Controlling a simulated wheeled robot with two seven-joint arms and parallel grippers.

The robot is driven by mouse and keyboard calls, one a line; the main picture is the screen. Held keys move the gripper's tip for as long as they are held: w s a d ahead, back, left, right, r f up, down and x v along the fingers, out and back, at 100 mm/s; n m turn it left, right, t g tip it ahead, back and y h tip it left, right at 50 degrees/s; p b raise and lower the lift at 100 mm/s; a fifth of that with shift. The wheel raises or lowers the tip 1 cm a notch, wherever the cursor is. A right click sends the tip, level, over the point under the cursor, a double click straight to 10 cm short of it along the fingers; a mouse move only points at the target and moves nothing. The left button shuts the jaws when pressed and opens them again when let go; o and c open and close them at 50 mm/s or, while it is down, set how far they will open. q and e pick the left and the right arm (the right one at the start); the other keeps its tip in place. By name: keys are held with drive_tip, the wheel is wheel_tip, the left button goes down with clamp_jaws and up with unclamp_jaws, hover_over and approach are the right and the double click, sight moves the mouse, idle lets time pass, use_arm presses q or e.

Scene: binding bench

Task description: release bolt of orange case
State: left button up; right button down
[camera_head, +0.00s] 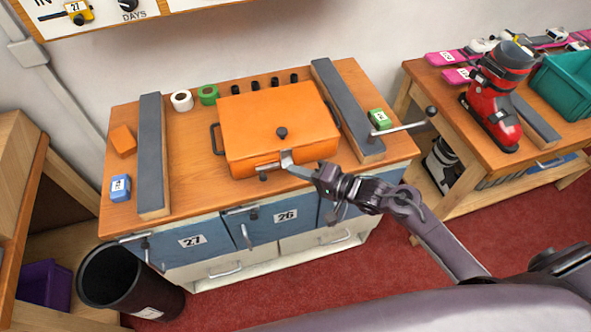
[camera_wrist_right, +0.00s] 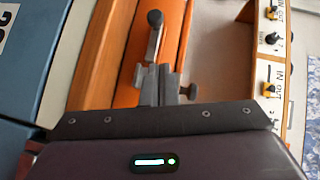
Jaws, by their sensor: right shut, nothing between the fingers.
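The orange case (camera_head: 275,120) lies closed on the wooden bench, with a dark knob (camera_head: 281,132) on its lid. The metal bolt (camera_head: 268,166) sits on its front face, with a black knob at its left end. In the wrist view, the bolt (camera_wrist_right: 154,40) runs along the orange side. My right gripper (camera_head: 293,168) is shut and empty at the right end of the bolt. Its fingertips, seen in the wrist view (camera_wrist_right: 158,82), are close to the metal; I cannot tell whether they touch. They hide part of the latch. My left gripper is not in view.
Dark rails (camera_head: 152,155) and (camera_head: 345,105) flank the case. A metal lever (camera_head: 405,127) reaches out at the bench's right. Tape rolls (camera_head: 182,100) and small blocks lie around the case. Blue doors are below the bench front. A black bin (camera_head: 125,285) stands at lower left.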

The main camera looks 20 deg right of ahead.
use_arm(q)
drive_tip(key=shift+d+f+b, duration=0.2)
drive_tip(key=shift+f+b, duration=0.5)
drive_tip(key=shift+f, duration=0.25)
use_arm(e)
drive_tip(key=v, duration=0.8)
drive_tip(key=shift+s, duration=0.45)
drive_tip(key=shift+d, duration=0.15)
